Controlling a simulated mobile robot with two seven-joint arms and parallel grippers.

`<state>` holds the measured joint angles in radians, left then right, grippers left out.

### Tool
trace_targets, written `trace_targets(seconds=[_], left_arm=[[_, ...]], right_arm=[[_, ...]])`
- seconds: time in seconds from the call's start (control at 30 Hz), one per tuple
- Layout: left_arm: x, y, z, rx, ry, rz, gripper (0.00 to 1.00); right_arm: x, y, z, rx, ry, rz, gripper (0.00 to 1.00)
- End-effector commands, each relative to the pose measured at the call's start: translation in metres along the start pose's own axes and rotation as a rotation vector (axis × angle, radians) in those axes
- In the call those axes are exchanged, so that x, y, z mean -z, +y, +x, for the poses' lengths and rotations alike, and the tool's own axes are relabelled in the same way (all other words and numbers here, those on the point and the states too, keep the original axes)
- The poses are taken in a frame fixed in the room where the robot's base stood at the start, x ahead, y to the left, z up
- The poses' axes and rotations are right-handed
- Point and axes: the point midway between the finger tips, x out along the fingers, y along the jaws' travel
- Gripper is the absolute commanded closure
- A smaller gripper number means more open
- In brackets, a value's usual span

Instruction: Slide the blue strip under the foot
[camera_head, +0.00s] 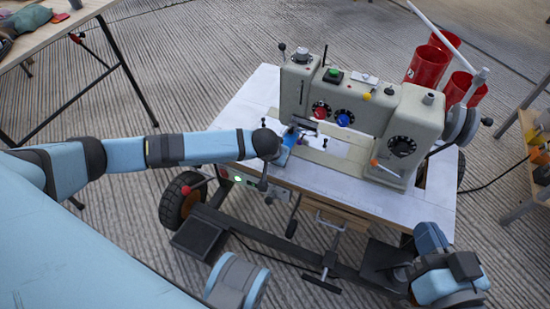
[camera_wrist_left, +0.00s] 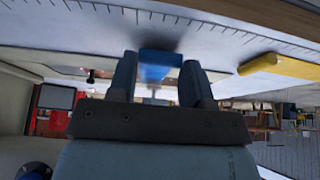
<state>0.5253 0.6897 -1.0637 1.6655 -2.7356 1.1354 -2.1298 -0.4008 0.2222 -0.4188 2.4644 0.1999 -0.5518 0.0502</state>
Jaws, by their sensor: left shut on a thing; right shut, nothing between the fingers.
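The blue strip (camera_head: 281,156) is at the left end of the sewing machine (camera_head: 356,122), over the white table top. It also shows in the left wrist view as a blue piece (camera_wrist_left: 157,64) between the two dark fingers. My left gripper (camera_head: 289,138) is shut on it, close to the machine's needle area. The presser foot is too small and covered to make out, so I cannot tell whether the strip is under it. My right gripper (camera_head: 459,268) is low at the right, in front of the table, shut and empty; its fingertips are hard to see.
The white table (camera_head: 236,121) stands on a wheeled frame with a black tyre (camera_head: 181,200). Red cylinders (camera_head: 427,66) stand behind the machine. A yellow bar (camera_wrist_left: 271,67) shows at the right in the left wrist view. Bare table lies in front of the machine.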

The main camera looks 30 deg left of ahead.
Motion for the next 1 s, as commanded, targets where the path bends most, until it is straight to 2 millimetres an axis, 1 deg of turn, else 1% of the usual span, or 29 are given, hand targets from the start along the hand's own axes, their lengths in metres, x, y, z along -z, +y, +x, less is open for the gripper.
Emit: trace_targets(seconds=[0.33, 0.37, 0.4, 0.47, 0.77, 0.87, 0.97, 1.0], left_arm=[[0.000, 0.000, 0.000, 0.000, 0.000, 0.001, 0.81], [0.000, 0.000, 0.000, 0.000, 0.000, 0.001, 0.48], [0.000, 0.000, 0.000, 0.000, 0.000, 0.000, 0.38], [0.000, 0.000, 0.000, 0.000, 0.000, 0.000, 0.25], [0.000, 0.000, -0.001, 0.000, 0.000, 0.000, 0.25], [0.001, 0.000, -0.010, 0.000, 0.001, 0.001, 0.25], [0.003, -0.001, -0.027, 0.000, 0.001, 0.001, 0.25], [0.003, -0.001, -0.036, 0.000, 0.002, 0.002, 0.25]], right_arm=[[-0.003, 0.000, -0.001, -0.001, -0.005, 0.002, 1.00], [-0.003, 0.000, -0.001, -0.002, -0.006, 0.003, 1.00], [-0.004, 0.000, -0.001, -0.002, -0.008, 0.003, 1.00], [-0.005, 0.000, -0.001, -0.002, -0.010, 0.004, 1.00], [-0.008, 0.000, -0.001, -0.004, -0.017, 0.006, 1.00], [-0.002, -0.001, -0.002, -0.005, -0.009, 0.004, 1.00], [0.013, -0.003, -0.002, -0.007, 0.032, 0.005, 1.00], [0.019, -0.004, -0.003, -0.009, 0.053, 0.008, 1.00]])
